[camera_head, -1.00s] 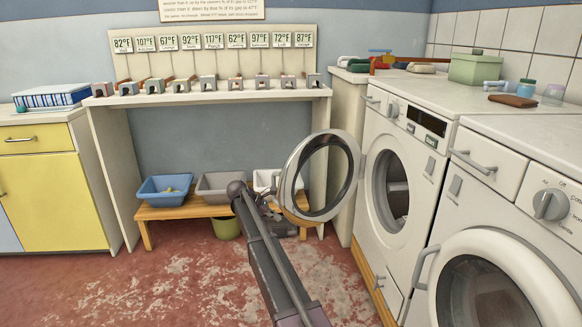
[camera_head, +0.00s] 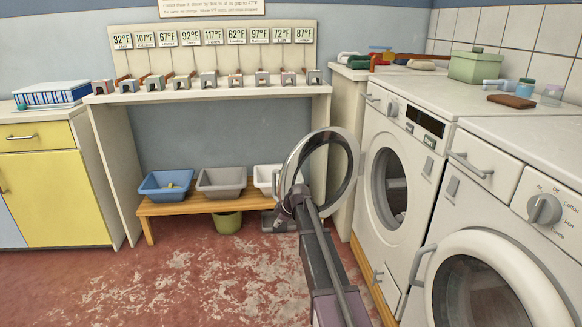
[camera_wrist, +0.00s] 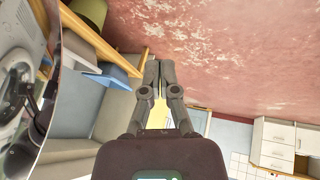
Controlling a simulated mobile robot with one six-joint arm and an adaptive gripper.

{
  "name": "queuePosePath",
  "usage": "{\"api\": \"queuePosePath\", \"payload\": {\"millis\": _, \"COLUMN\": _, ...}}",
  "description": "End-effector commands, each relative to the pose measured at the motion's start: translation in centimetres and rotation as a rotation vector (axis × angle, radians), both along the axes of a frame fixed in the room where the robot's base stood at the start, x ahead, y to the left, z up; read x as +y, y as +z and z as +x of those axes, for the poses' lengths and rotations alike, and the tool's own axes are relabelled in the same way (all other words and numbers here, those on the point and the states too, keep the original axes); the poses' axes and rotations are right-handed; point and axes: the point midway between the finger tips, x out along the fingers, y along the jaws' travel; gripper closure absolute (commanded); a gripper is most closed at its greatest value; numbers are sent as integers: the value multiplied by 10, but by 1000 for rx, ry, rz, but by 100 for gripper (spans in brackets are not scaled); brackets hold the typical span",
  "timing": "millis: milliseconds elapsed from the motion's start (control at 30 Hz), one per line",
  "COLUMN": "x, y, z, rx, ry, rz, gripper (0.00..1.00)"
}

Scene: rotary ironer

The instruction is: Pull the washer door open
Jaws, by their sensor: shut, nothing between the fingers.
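The washer door (camera_head: 350,150) is a round ring with a glass pane. It stands swung wide open, out to the left of the far washer (camera_head: 431,165), whose round drum opening (camera_head: 388,188) is uncovered. My arm reaches up to the door's lower left edge in the head view, where its end overlaps the ring; the fingers cannot be made out there. In the wrist view my gripper (camera_wrist: 160,66) is shut and empty, its fingertips together. The door's curved rim and glass (camera_wrist: 45,100) fill the left edge there, apart from the fingers.
A second front-loader (camera_head: 490,240) with a shut round door stands at the near right. A wooden bench (camera_head: 200,208) with blue, grey and white tubs stands behind the door. A yellow cabinet (camera_head: 40,200) is at the left. The red floor (camera_head: 190,275) between is clear.

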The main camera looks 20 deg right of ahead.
Motion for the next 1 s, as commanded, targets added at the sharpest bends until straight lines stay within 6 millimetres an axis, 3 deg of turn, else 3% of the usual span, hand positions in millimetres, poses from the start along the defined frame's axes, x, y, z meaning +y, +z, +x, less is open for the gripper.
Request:
{"api": "queuePosePath", "payload": {"millis": 367, "x": -22, "y": 73, "z": -19, "rx": -297, "ry": -173, "rz": 391, "gripper": 100}}
{"api": "queuePosePath", "payload": {"millis": 700, "x": -72, "y": 147, "z": -45, "rx": -551, "ry": -403, "rz": 708, "gripper": 100}}
{"api": "queuePosePath", "payload": {"millis": 1000, "x": -110, "y": 182, "z": -64, "rx": -674, "ry": -552, "rz": 873, "gripper": 100}}
